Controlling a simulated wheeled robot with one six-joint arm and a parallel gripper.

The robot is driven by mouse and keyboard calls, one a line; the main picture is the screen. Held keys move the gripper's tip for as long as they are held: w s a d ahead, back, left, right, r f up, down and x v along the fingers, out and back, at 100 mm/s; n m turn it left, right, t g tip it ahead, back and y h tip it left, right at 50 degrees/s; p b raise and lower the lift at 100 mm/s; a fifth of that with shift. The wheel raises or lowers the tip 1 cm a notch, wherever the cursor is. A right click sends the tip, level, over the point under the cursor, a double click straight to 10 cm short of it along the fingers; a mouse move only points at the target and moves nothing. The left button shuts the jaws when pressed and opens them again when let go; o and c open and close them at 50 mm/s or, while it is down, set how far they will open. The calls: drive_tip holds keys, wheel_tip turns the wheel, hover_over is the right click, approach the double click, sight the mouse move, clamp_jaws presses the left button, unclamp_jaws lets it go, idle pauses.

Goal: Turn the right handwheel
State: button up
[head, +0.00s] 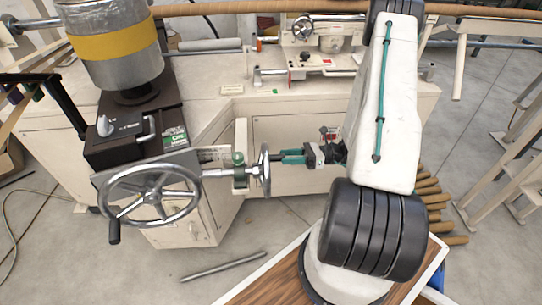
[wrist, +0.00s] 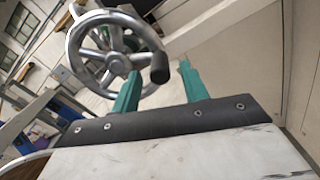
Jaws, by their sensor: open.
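The right handwheel (head: 264,172) is metal and seen nearly edge-on in the head view, at the right end of a horizontal shaft. In the wrist view the spoked wheel (wrist: 112,52) faces me, with a black handle (wrist: 159,68) sticking out towards me. My gripper (head: 284,156) has green fingers pointing left at the wheel, just right of its rim. In the wrist view my gripper (wrist: 160,72) is open, with the black handle showing between its fingertips. I cannot tell whether the fingers touch it.
A larger handwheel (head: 150,195) with a black handle is at the left end of the shaft. A black motor box (head: 135,130) stands behind it. The cream bench (head: 290,95) runs behind my gripper. A metal rod (head: 222,266) lies on the floor.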

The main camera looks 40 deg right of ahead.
sight(273, 157)
drive_tip(key=shift+x, duration=2.8)
drive_tip(key=shift+d, duration=0.1)
clamp_jaws()
